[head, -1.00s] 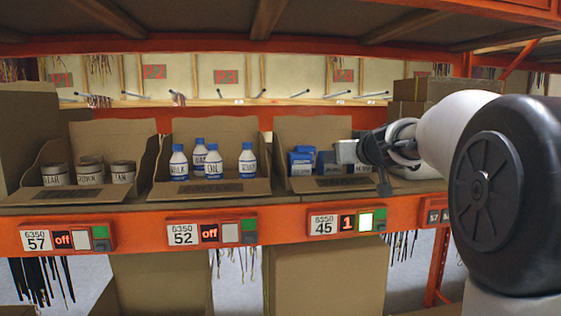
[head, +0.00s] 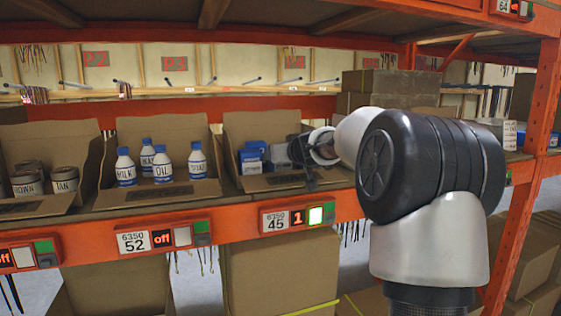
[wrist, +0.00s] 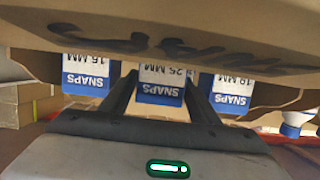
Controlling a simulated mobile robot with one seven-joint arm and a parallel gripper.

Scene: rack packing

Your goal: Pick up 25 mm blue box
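The 25 mm blue box (wrist: 160,94) is in the middle of the wrist view. It has a white part marked 25 MM and a blue part marked SNAPS, both upside down. My gripper (wrist: 162,80) is open, with one dark finger on each side of this box; narrow gaps seem to show beside it. In the head view my gripper (head: 297,158) is at the right side of the bin (head: 268,183) above the panel reading 45 and 1. It partly hides the boxes there.
In the wrist view a 15 MM box (wrist: 86,82) and an 18 MM box (wrist: 231,92) flank the fingers closely. The cardboard lip (wrist: 180,30) crosses the top. A bottle bin (head: 150,196) is left of the box bin. An orange upright (head: 527,180) stands at right.

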